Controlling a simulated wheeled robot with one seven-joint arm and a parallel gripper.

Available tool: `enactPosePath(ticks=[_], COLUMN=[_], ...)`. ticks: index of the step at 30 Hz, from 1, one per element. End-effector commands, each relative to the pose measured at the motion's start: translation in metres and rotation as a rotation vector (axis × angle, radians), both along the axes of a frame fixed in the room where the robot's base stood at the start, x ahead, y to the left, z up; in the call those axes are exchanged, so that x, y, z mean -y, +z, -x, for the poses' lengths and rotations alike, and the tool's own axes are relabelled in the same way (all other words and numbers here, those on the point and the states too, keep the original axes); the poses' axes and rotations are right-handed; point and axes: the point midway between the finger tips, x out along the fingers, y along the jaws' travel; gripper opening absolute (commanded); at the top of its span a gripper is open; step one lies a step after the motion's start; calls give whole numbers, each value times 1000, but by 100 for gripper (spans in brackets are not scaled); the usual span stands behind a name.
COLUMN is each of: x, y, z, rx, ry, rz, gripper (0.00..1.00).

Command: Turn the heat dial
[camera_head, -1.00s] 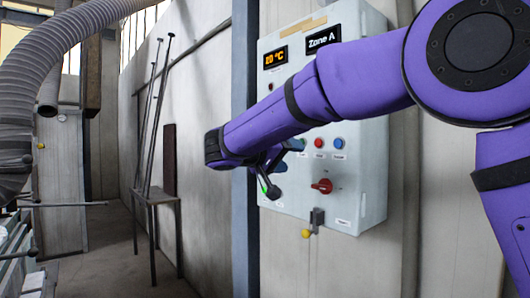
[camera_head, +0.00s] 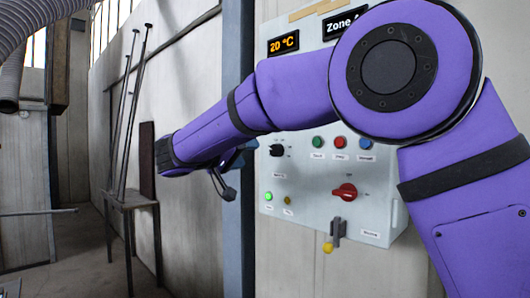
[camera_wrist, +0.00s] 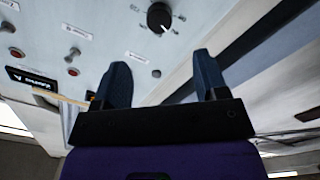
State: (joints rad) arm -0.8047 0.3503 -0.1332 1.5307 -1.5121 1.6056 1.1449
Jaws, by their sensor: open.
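A control panel (camera_head: 375,225) hangs on the wall. A black dial (camera_head: 277,150) sits on its left side, below the temperature display, which reads 20 °C. I take this black dial for the heat dial; its label is too small to read. My gripper (camera_head: 230,178) is open and empty, left of the panel and apart from the dial. In the wrist view the dial (camera_wrist: 159,17) is at the top, beyond and between my open fingers (camera_wrist: 160,65), with a white pointer mark toward the lower right.
A red rotary switch (camera_head: 344,191) and a yellow-ended latch (camera_head: 328,247) are low on the panel. Green, red and blue buttons (camera_head: 341,142) form a row right of the dial. A blue post (camera_head: 238,235) stands at the panel's left; a stand with rods (camera_head: 130,200) is farther left.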

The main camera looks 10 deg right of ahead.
Motion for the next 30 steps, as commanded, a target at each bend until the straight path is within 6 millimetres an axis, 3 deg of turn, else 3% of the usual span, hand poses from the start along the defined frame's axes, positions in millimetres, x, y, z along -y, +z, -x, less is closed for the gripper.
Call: enactPosePath(ticks=[18, 30], x=[75, 86], y=[0, 0], z=[-53, -62], rx=[0, 0], ry=[-4, -1], rz=[0, -1], gripper=[67, 67])
